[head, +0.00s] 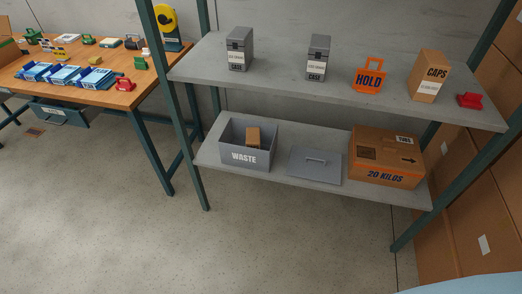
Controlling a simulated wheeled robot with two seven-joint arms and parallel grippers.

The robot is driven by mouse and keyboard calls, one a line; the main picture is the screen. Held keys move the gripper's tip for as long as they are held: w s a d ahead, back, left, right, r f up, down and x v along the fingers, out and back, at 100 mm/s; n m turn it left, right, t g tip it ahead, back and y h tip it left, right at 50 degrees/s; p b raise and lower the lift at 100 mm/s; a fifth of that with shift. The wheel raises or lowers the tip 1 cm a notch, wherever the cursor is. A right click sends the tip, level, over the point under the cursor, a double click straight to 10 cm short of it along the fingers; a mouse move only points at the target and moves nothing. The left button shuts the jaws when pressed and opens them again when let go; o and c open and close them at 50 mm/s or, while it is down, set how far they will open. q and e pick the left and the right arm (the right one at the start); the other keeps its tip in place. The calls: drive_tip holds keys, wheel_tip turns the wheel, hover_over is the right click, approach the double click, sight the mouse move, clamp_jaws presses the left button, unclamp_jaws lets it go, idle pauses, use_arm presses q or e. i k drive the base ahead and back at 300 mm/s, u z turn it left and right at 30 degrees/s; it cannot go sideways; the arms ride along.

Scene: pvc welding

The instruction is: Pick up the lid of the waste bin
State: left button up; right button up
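The waste bin (243,157) is a grey open box marked WASTE on the lower shelf, towards its left end. A small brown box stands inside it (253,137). The lid (315,174) is a flat grey plate with a bar handle (316,160) on top. It lies on the lower shelf just right of the bin, apart from it. Neither of my grippers shows in the head view.
A carton marked 20 KILOS (383,169) stands close to the lid's right. The upper shelf (275,70) overhangs behind, carrying grey cases, an orange HOLD sign (369,77) and a CAPS box (428,77). Green posts (181,115) flank the shelves. The floor in front is clear.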

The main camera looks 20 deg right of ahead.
sight(325, 166)
drive_tip(key=u, duration=0.45)
drive_tip(key=i, duration=0.85)
drive_tip(key=z, duration=0.6)
drive_tip(key=i, duration=0.9)
drive_tip(key=z, duration=1)
